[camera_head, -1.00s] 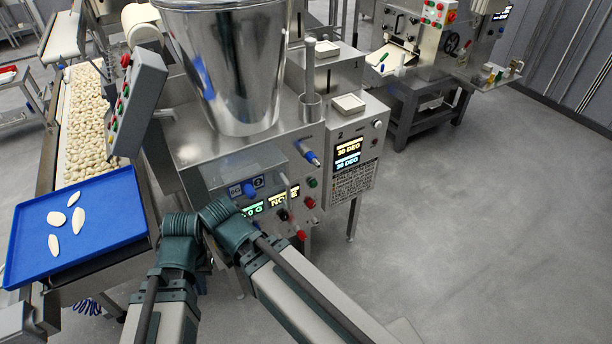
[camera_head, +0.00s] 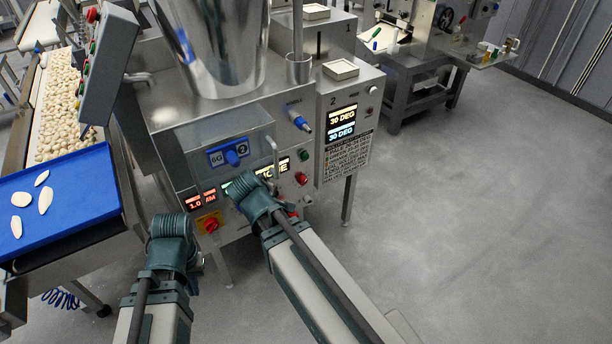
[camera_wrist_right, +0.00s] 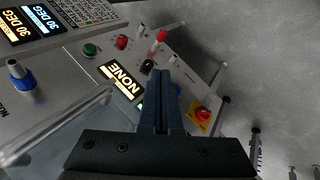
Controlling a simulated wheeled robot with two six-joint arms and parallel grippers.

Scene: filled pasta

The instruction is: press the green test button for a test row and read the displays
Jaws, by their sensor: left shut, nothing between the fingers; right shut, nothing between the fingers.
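The machine's front panel carries a green button (camera_head: 303,156) above a red button (camera_head: 301,179). The green button also shows in the right wrist view (camera_wrist_right: 90,49). A red display (camera_head: 200,200) appears to read 1.0 MM. A green display (camera_head: 228,187) is mostly hidden by my right arm. Two displays (camera_head: 342,124) on the side box read 30 DEG. My right gripper (camera_wrist_right: 162,78) is shut and empty before the panel, beside NONE. My left gripper (camera_head: 197,262) is shut, low left of the panel, fingers mostly hidden.
A red-and-yellow stop knob (camera_head: 210,222) sits low on the panel. A blue tray (camera_head: 75,235) with several dough pieces is at left, beside a pasta-filled conveyor. The floor at right is clear.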

